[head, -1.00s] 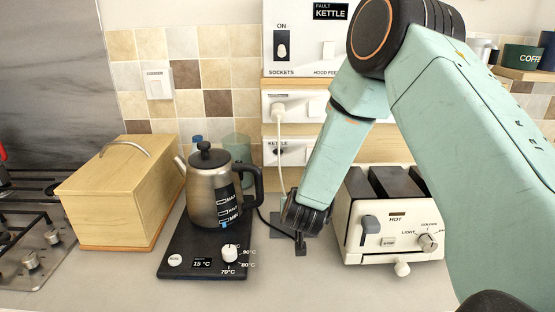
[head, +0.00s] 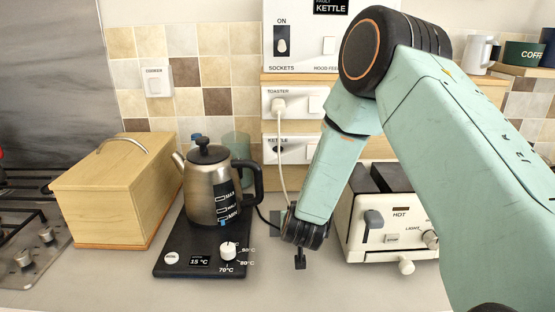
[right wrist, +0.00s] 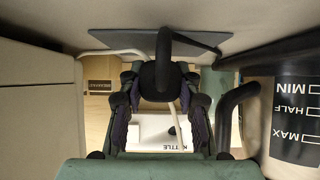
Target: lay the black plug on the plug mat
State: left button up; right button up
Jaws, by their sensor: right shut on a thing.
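My right gripper (head: 303,236) reaches down from the right in the head view, between the kettle and the toaster. In the right wrist view the right gripper (right wrist: 160,85) is shut on the black plug (right wrist: 160,78), which sits between its fingers. A small black part of the plug (head: 300,260) hangs below the fingertips in the head view. The dark grey plug mat (right wrist: 120,40) lies on the counter in the right wrist view, apart from the fingers; in the head view the arm hides much of it. My left gripper is not in view.
A steel kettle (head: 208,190) stands on its black base (head: 185,255) to the left. The cream toaster (head: 385,240) is close on the right. A white plug (head: 279,104) with a hanging cord is in the toaster socket. The counter front (head: 300,295) is clear.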

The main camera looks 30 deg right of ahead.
jog(key=shift+f, duration=0.4)
jog(key=o, duration=1.2)
jog(key=shift+o, duration=0.2)
jog(key=v, duration=1.2)
jog(key=shift+a, duration=0.1)
